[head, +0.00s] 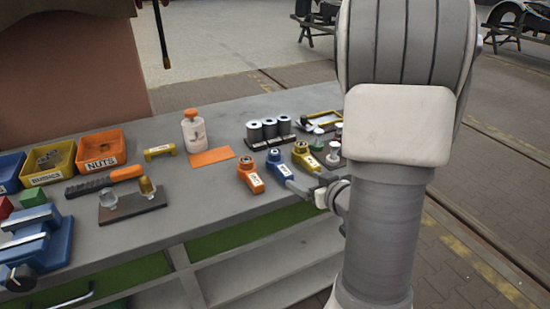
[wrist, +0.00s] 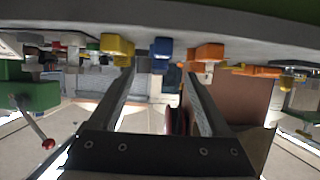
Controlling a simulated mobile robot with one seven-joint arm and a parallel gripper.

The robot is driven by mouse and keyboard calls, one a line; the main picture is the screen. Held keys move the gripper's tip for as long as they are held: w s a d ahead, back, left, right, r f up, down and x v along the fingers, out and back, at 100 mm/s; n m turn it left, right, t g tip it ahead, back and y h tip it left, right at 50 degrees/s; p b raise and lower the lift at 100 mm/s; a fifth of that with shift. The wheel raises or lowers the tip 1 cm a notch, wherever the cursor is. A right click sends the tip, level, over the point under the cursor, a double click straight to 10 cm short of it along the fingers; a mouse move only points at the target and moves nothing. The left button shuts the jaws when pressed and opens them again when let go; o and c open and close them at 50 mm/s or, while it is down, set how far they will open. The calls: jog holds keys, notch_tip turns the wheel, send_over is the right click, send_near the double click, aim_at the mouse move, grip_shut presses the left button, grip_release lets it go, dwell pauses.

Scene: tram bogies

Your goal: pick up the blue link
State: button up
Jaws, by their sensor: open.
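The blue link (head: 278,167) lies on the grey bench between an orange link (head: 250,176) and a yellow link (head: 306,158), with a metal ring at its far end. In the wrist view the bench shows along the top, and the blue link (wrist: 161,48) sits between the yellow link (wrist: 117,47) and the orange link (wrist: 207,52). My gripper (wrist: 159,73) is open and empty, its two fingers pointing towards the blue link, which appears just beyond the tips. In the head view my arm hides part of my gripper, at the bench's front edge.
Behind the links stands a rack of dark rollers (head: 270,131). An orange pad (head: 211,157) and a white bottle (head: 193,132) are to its left. Bins, including the orange nuts bin (head: 101,151), and a blue vise (head: 35,240) are farther left. The bench front middle is clear.

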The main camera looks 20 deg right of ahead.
aim_at(284, 169)
jog(key=shift+r+p, duration=0.1)
jog(key=shift+p, duration=0.3)
jog(key=b+x, duration=0.1)
jog(key=x, duration=0.5)
jog(key=shift+w+f, duration=0.2)
jog(key=shift+f, duration=0.15)
jog(key=shift+a+b+x, duration=0.15)
jog(key=shift+x, duration=1.4)
jog(key=shift+a+b+x, duration=0.15)
jog(key=shift+x, duration=1.45)
jog(key=shift+r, duration=0.25)
grip_shut()
jog(key=shift+w+r, duration=0.1)
jog(key=shift+r, duration=0.05)
